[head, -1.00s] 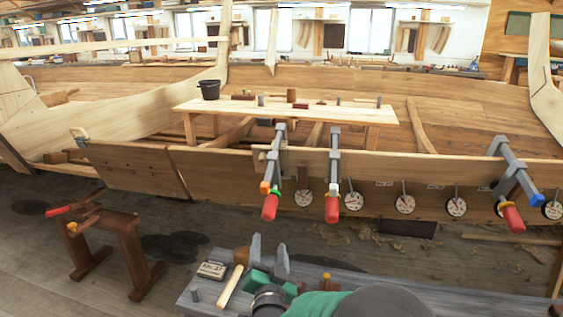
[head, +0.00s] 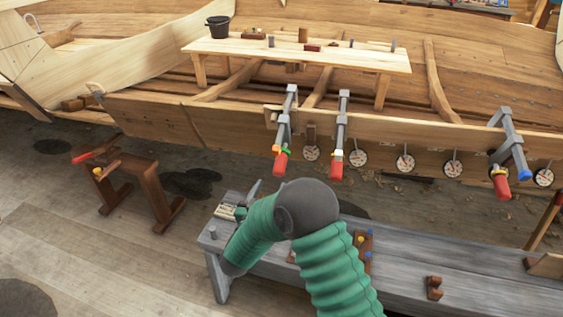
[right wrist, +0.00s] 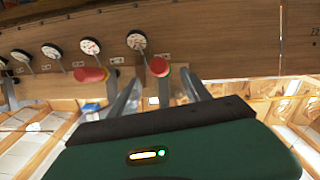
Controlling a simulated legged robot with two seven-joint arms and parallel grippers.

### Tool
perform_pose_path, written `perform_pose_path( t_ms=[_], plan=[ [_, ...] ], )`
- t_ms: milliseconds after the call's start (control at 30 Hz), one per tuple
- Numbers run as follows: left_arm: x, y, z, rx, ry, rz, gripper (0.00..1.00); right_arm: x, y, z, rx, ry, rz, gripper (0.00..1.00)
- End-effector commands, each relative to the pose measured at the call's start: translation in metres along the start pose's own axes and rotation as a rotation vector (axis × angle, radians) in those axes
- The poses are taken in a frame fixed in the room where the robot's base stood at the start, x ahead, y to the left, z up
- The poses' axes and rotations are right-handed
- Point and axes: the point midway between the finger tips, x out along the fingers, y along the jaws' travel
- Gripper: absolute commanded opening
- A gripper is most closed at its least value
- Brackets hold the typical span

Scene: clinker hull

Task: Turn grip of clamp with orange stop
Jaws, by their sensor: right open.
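The clamp with the orange stop (head: 275,149) is the leftmost of three on the hull's plank edge. Its red grip (head: 281,163) hangs down below a green ring. In the head view my right gripper (head: 258,190) is below and left of this grip, apart from it, partly hidden behind my arm. In the right wrist view, which looks upside down, the open fingers (right wrist: 158,95) point toward a red grip (right wrist: 160,67) with a green-yellow ring, seemingly the same clamp. The orange stop is not clear there. My left gripper is not in view.
A middle clamp (head: 337,168) with white and yellow parts hangs close by; a clamp with a blue stop (head: 524,175) is farther right. Dial gauges (head: 405,162) line the plank. A grey bench (head: 440,262) is in front, a brown trestle (head: 140,180) at left.

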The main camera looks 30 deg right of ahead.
Motion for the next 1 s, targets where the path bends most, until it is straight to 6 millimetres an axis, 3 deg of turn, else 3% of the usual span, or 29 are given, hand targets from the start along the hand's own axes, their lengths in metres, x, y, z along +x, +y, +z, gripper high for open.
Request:
perform_pose_path(
  t_ms=[200,433,600,833,1000],
  plan=[
    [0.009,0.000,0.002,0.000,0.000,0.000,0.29,0.060,0.002,0.002,0.003,0.000,0.004,0.56],
    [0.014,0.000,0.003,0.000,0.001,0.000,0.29,0.106,0.001,0.001,0.003,0.001,0.000,0.56],
    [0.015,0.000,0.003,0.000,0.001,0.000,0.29,0.118,0.001,0.000,0.001,0.000,-0.001,0.56],
    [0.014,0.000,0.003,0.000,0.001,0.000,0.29,0.118,0.000,-0.001,0.001,0.000,-0.002,0.54],
    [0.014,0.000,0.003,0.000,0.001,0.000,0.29,0.118,0.000,-0.001,0.002,0.000,-0.002,0.32]
  ],
)
